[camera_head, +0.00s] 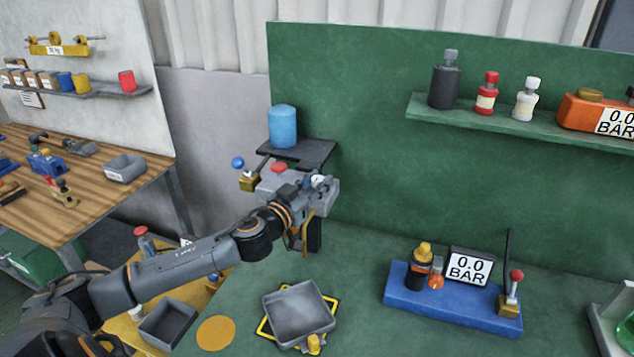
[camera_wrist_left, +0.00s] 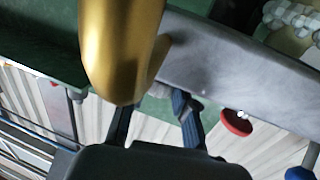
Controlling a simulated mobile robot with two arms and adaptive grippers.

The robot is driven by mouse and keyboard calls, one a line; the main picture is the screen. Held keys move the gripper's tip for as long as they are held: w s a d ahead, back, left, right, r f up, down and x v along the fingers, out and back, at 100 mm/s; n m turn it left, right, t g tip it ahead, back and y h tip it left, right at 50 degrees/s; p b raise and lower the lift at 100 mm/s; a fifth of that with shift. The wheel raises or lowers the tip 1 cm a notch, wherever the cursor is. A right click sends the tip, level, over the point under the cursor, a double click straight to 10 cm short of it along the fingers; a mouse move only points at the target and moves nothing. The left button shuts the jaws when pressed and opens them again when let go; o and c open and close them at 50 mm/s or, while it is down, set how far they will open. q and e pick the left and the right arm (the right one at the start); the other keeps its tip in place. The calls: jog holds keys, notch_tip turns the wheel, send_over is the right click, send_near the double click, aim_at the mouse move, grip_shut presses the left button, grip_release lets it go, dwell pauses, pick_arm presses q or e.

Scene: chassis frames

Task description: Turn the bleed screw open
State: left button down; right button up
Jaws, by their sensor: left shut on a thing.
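A grey unit (camera_head: 272,184) stands against the green back panel, with a red knob (camera_head: 279,168) on top and a blue ball lever (camera_head: 238,163) on a brass block at its left. My left gripper (camera_head: 311,186) is at the unit's right end, shut on a small part there that I take to be the bleed screw. The screw is mostly hidden by the fingers. A large gold part (camera_wrist_left: 118,45) hides much of that view. My right gripper is not seen.
A blue cylinder (camera_head: 283,126) stands on a dark shelf just above the unit. A grey tray (camera_head: 298,312) and a blue base (camera_head: 440,299) with a 0.0 BAR display are on the green bench. The bench between them is clear.

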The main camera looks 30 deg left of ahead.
pick_arm(q)
jog(key=shift+d+n+y, duration=0.1)
jog(key=shift+n+y, duration=0.2)
jog(key=shift+y, duration=0.1)
jog(key=n+y, duration=0.2)
jog(key=shift+f+y+b, duration=0.1)
jog(key=shift+y+b, duration=0.3)
jog(key=n+g+y+b, duration=0.1)
jog(key=y, duration=0.1)
jog(key=shift+d+f+n+y, duration=0.1)
jog(key=shift+n+y, duration=0.3)
jog(key=n+g+y+b, duration=0.3)
jog(key=n+g+b, duration=0.1)
jog(key=b, duration=0.1)
jog(key=n+g+y+b, duration=0.3)
jog(key=g+y+b, duration=0.1)
jog(key=g+b, duration=0.1)
jog(key=n+g+y+b, duration=0.4)
jog(key=g+b, duration=0.1)
jog(key=b, duration=0.1)
jog(key=shift+w+n, duration=0.2)
jog(key=shift+n, duration=0.1)
jog(key=g, duration=0.1)
jog(key=n+g+b, duration=0.1)
jog(key=shift+r+n+g, duration=0.2)
jog(key=shift+n+g, duration=0.1)
jog(key=shift+r+n+g+b, duration=0.1)
jog(key=shift+n+g+b, duration=0.55)
jog(key=shift+n+g, duration=1.05)
jog(key=shift+g, duration=0.8)
